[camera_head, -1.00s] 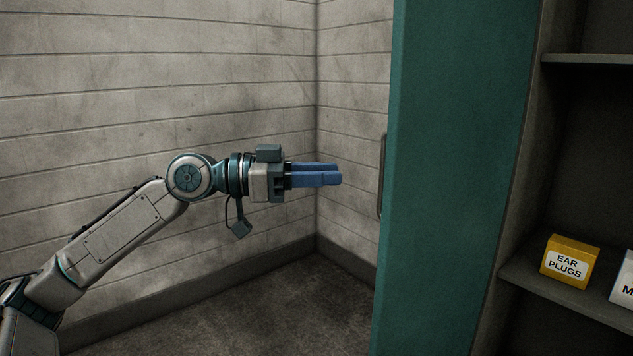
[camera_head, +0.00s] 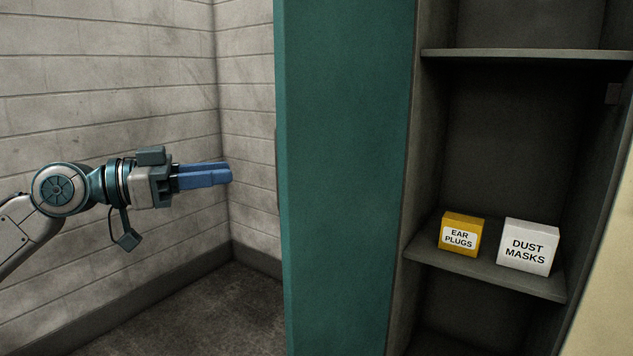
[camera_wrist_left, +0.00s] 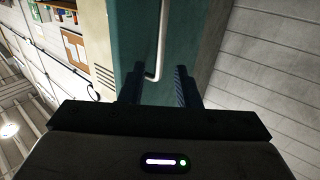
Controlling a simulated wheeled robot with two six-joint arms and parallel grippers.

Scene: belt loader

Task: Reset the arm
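My left gripper (camera_head: 203,175) reaches in from the left in the head view, with its blue fingers pointing right toward the teal cabinet door (camera_head: 345,180). It holds nothing and stays apart from the door in that view. In the left wrist view the two fingers (camera_wrist_left: 160,88) stand apart with an empty gap between them. The pale bar handle (camera_wrist_left: 161,45) on the teal door shows beyond the fingertips there; I cannot tell the exact distance. My right gripper is in neither view.
The door stands open beside a dark cabinet. Its shelf (camera_head: 480,270) holds a yellow ear plugs box (camera_head: 461,233) and a white dust masks box (camera_head: 528,245). A grey block wall (camera_head: 110,90) stands behind my left arm, with bare floor (camera_head: 200,310) below.

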